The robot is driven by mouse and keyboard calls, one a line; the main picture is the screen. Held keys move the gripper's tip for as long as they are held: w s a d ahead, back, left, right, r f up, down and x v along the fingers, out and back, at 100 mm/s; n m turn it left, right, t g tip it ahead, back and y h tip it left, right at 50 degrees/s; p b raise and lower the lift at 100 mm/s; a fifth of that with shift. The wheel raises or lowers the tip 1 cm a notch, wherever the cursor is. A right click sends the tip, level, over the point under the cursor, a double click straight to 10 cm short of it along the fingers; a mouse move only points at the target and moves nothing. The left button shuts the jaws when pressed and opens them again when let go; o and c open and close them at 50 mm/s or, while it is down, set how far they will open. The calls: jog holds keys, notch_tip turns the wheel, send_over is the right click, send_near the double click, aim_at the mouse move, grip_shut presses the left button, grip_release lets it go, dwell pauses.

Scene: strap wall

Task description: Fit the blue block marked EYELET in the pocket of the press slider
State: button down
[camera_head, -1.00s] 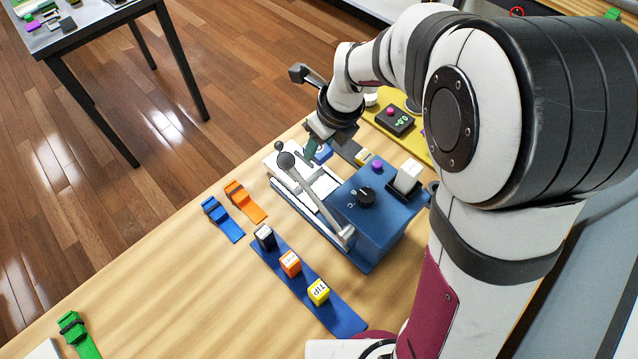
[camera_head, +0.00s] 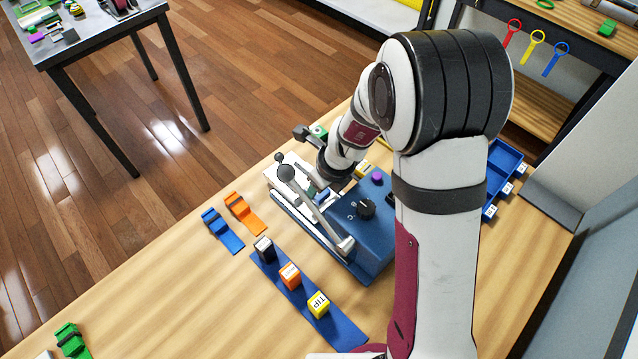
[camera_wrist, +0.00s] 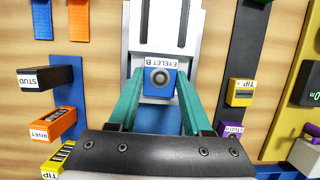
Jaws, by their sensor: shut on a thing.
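The blue block with a white EYELET B label and a grey ring (camera_wrist: 160,77) is between the teal fingers of my gripper (camera_wrist: 159,82) in the wrist view. My gripper is shut on it. The block is at the near end of the white press slider (camera_wrist: 135,42); I cannot tell whether it sits in the pocket or just above it. In the head view my gripper (camera_head: 314,189) is at the blue press (camera_head: 345,232), behind its grey lever, and my arm hides much of the far side. The slider (camera_head: 283,172) shows left of it.
The press lever (camera_head: 310,205) rises beside the slider. A blue strip (camera_head: 335,325) with black, orange RIVET and yellow TIP blocks lies in front. A dark strip with yellow TIP A (camera_wrist: 241,92) and purple STUD blocks (camera_wrist: 230,130) lies right in the wrist view.

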jog(key=shift+f, duration=0.2)
jog(key=shift+c, duration=1.7)
grip_release()
jog(key=shift+r, duration=0.15)
jog(key=s+d+r+n, duration=0.1)
jog(key=s+r, duration=0.1)
jog(key=r, duration=0.5)
jog(key=s+d+r, duration=0.2)
jog(key=r, duration=0.4)
jog(key=s+r+n, duration=0.1)
jog(key=s+n, duration=0.1)
jog(key=s+d+r+n, duration=0.1)
jog(key=s+n, duration=0.2)
jog(key=s+r+n+g, duration=0.1)
jog(key=s+n, duration=0.1)
jog(key=s, duration=0.1)
jog(key=shift+d+n, duration=0.3)
jog(key=shift+d, duration=0.05)
jog(key=s+d+n+g, duration=0.1)
jog(key=s+d+n, duration=0.1)
jog(key=s+n, duration=1)
jog(key=shift+s+r+n+g+h, duration=0.15)
jog(key=shift+s+n+g+h, duration=0.2)
jog(key=shift+s, duration=0.55)
jog(key=shift+d, duration=0.1)
